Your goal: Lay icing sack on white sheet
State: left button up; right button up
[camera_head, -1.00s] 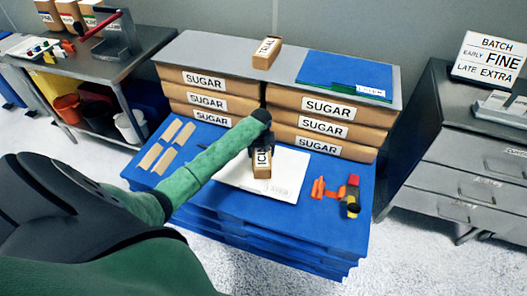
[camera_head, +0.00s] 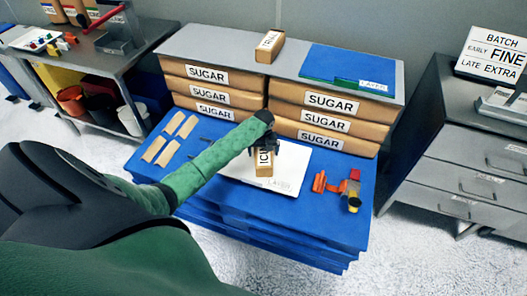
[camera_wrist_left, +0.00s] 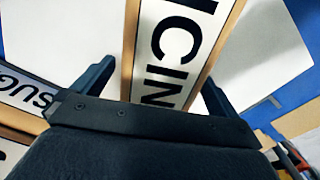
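The icing sack (camera_head: 264,165), a tan box-like bag with a white label, appears to rest on the white sheet (camera_head: 232,168) on the blue pallet. My left gripper (camera_head: 265,147) is over the sack and hides its far part. In the left wrist view the sack (camera_wrist_left: 178,45) lies between my two fingers (camera_wrist_left: 158,82), with a small gap visible beside it, so the gripper looks open around it. The white sheet (camera_wrist_left: 262,50) shows behind the sack there. My right gripper is not in view.
Sugar sacks (camera_head: 207,74) are stacked in two columns behind the sheet. Another labelled sack (camera_head: 269,46) stands on the grey top beside a blue mat (camera_head: 345,70). Several tan strips (camera_head: 168,142) lie left of the sheet, orange and yellow pieces (camera_head: 340,186) right of it.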

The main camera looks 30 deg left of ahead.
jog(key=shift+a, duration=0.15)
pick_arm(q)
jog(key=shift+r, duration=0.4)
notch_tip(320, 180, up, 11)
jog(key=shift+f+b, duration=0.15)
jog(key=shift+b, duration=0.5)
jog(key=s+d+f+m, duration=0.3)
jog(key=s+d, duration=0.6)
jog(key=s, duration=0.1)
jog(key=s+d+f+m, duration=0.3)
jog(key=s+d, duration=0.7)
jog(key=s+d+r+m, duration=0.1)
jog(key=s+d+r, duration=0.1)
jog(key=s, duration=0.5)
jog(key=s+d+r+m+t, duration=0.1)
jog(key=s+d+r, duration=0.2)
jog(key=s, duration=0.4)
jog(key=s+d+r+m+h, duration=0.1)
jog(key=s+d+r, duration=0.2)
jog(key=s, duration=0.5)
jog(key=shift+d+t, duration=0.3)
jog(key=shift+d, duration=0.45)
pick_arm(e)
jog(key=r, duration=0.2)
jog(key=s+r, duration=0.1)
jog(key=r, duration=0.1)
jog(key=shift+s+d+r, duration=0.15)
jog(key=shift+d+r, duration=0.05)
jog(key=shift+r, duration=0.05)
